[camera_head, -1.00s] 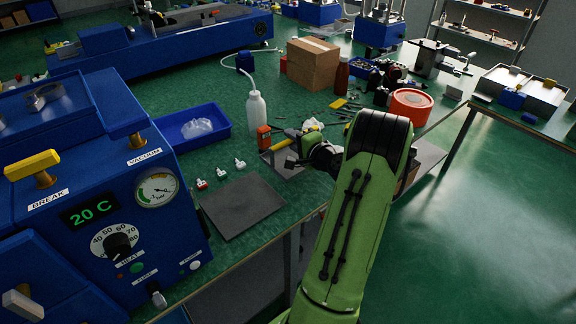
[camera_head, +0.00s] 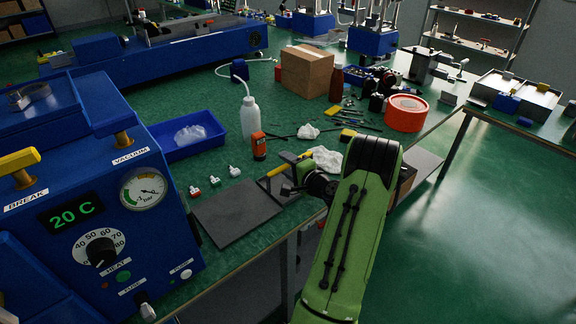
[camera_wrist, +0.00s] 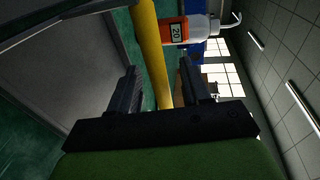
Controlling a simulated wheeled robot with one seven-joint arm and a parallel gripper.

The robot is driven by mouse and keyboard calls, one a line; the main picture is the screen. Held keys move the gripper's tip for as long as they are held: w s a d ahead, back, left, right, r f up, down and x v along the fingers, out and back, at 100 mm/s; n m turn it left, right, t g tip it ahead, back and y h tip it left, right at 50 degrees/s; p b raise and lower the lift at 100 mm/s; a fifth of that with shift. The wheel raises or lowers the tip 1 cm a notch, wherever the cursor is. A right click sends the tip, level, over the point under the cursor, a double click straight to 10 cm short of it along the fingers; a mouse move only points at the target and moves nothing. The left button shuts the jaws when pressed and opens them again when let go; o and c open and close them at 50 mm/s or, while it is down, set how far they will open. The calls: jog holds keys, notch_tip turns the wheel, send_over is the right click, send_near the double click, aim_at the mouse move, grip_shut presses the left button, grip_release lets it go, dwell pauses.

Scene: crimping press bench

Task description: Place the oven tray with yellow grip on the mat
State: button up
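The grey oven tray (camera_head: 289,194) lies on the green bench near its front edge, beside the right side of a dark grey square mat (camera_head: 235,213). Its yellow grip (camera_head: 277,171) stands at the tray's left back part. My gripper (camera_head: 291,180) is at the grip, partly hidden by my green arm. In the wrist view, the yellow grip (camera_wrist: 152,60) runs between my two dark fingers (camera_wrist: 160,75), with gaps visible on both sides. The gripper looks open around it. The grey tray also shows at the left of the wrist view (camera_wrist: 85,45).
White crumpled cloths (camera_head: 325,159) lie behind my gripper. A blue oven-like machine (camera_head: 75,180) with dials stands left. Small white-topped fittings (camera_head: 214,181) lie behind the mat.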

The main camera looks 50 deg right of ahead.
jog(key=shift+s+r, duration=0.15)
jog(key=shift+r, duration=0.05)
jog(key=p+v, duration=0.1)
jog(key=v, duration=1)
jog(key=shift+s+a, duration=0.2)
jog(key=shift+s, duration=0.15)
